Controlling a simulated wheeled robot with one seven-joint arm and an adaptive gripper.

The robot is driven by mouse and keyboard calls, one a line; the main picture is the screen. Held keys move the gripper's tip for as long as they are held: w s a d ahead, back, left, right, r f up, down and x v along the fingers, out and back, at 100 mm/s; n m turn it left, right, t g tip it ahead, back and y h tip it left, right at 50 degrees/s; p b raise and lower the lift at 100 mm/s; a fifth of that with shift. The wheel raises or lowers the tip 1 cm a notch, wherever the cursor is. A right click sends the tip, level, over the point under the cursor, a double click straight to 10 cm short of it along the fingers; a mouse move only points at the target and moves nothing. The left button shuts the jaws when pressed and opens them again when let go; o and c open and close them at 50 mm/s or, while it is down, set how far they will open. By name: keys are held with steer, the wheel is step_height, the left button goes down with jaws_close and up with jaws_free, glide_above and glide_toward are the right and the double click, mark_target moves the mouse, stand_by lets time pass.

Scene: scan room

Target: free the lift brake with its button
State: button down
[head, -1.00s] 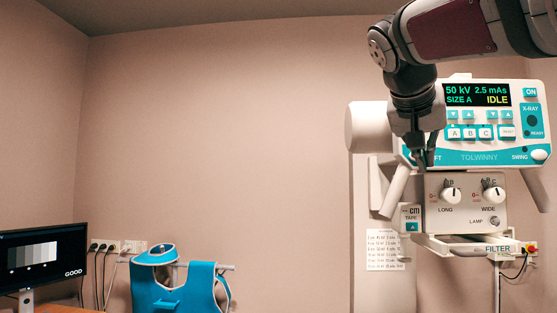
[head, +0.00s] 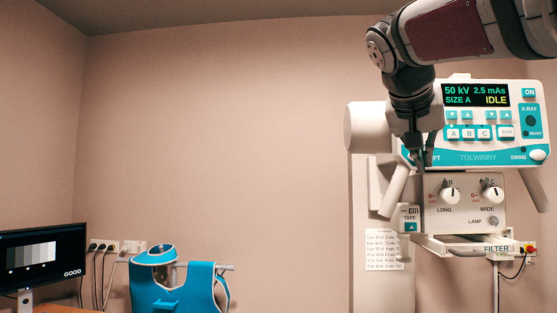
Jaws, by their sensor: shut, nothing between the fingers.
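The x-ray head's control panel (head: 480,157) is at the right, teal and white, with a lit display (head: 476,95) reading 50 kV, 2.5 mAs, SIZE A, IDLE. My gripper (head: 421,166) is shut and empty, pointing down in front of the panel's lower left corner. It covers the start of a label there, of which only "FT" (head: 434,157) shows. Any lift button beside that label is hidden behind the gripper. I cannot tell whether the fingertips touch the panel. A round white button (head: 537,155) beside the word SWING is in plain view at the lower right.
Below the panel is a collimator box (head: 465,204) with LONG and WIDE knobs and a LAMP button. A TAPE unit (head: 410,218) sits at its left, a FILTER tray (head: 470,246) underneath. A monitor (head: 42,256) and blue apron (head: 180,285) stand far left. The middle is clear.

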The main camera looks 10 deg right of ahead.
steer(key=shift+w+d, duration=0.1)
steer(key=shift+w, duration=0.2)
steer(key=shift+w+d, duration=0.1)
steer(key=shift+w, duration=0.25)
stand_by(0.7)
stand_by(0.3)
steer(key=shift+s+a, duration=0.25)
steer(key=shift+s, duration=0.5)
steer(key=s, duration=0.2)
steer(key=s+a, duration=0.1)
steer(key=s, duration=0.2)
steer(key=shift+a+b, duration=0.15)
steer(key=shift+b, duration=0.25)
stand_by(0.4)
